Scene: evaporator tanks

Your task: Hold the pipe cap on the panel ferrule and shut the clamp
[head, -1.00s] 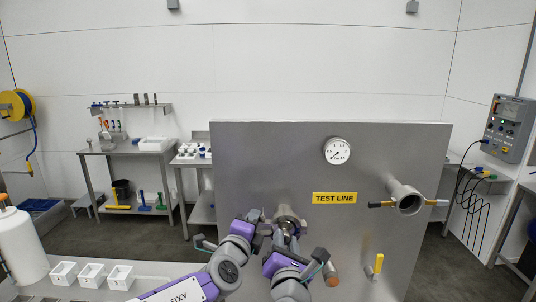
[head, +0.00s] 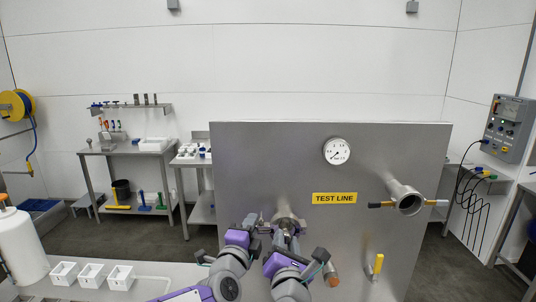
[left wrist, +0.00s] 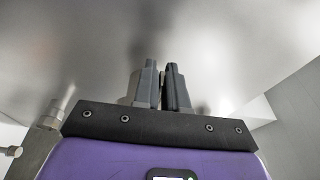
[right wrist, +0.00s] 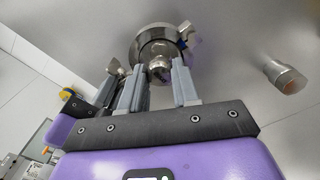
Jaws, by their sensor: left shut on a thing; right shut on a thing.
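The pipe cap (right wrist: 158,68) shows as a round metal knob against the panel ferrule (right wrist: 141,42) in the right wrist view. My right gripper (right wrist: 157,85) has its fingers on both sides of the knob. The clamp (right wrist: 184,32) shows a metal piece at the upper right of the ferrule; whether it is open or shut is unclear. In the head view the ferrule area (head: 286,220) is partly hidden by my grippers. My left gripper (left wrist: 162,85) is nearly closed, close to the panel and left of the ferrule. It grips a small metal part, seemingly the clamp, mostly hidden by its fingers.
The steel panel (head: 240,160) carries a gauge (head: 337,151), a TEST LINE label (head: 335,198), another pipe fitting (head: 406,199), a yellow-handled valve (head: 378,264) and a copper-tipped stub (head: 331,276). White trays (head: 92,276) stand on the bench at lower left.

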